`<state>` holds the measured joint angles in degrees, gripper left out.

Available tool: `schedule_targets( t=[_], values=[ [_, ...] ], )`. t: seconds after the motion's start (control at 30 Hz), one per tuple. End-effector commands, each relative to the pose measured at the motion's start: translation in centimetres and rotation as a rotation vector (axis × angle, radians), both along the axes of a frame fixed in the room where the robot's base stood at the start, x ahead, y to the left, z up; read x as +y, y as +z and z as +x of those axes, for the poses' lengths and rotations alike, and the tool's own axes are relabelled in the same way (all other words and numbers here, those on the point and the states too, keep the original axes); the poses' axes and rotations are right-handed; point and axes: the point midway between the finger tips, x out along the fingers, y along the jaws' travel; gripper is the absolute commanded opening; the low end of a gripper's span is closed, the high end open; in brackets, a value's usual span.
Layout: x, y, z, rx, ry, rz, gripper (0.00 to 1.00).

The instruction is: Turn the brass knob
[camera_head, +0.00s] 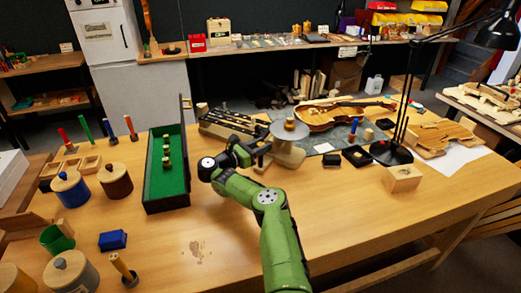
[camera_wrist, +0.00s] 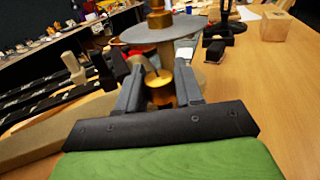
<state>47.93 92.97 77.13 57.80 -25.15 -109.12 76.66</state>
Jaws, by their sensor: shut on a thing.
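The brass knob (camera_wrist: 160,88) shows in the wrist view below a grey round disc (camera_wrist: 155,30), on a device with a pale wooden base. My gripper (camera_wrist: 160,74) has one finger on each side of the knob and is shut on it. In the head view my gripper (camera_head: 260,149) reaches the left side of the device, just under the disc (camera_head: 289,130). The knob is hidden there by my gripper and the disc. The device's wooden base (camera_head: 290,157) stands on the bench.
A green-lined case (camera_head: 155,191) lies open to the left. A rack of dark bars (camera_head: 228,122) is close behind my gripper. A violin body (camera_head: 335,114) and a black lamp (camera_head: 392,152) stand to the right. The front of the bench is mostly clear.

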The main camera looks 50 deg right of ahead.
Motion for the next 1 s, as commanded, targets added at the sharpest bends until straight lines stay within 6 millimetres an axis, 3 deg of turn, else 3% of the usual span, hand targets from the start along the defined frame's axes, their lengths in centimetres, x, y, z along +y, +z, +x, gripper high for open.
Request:
schedule_targets(
  t=[0.3, 0.8, 0.83, 0.93, 1.0],
  values=[
    [-0.01, -0.03, 0.00, -0.002, -0.091, -0.001, 0.05],
    [-0.05, 0.14, -0.01, 0.000, -0.103, -0.002, 0.05],
    [-0.05, 0.14, -0.01, 0.000, -0.103, -0.002, 0.40],
    [-0.05, 0.13, -0.01, 0.000, -0.103, -0.002, 0.55],
    [-0.05, 0.11, -0.01, 0.000, -0.103, -0.002, 0.55]
  ],
)
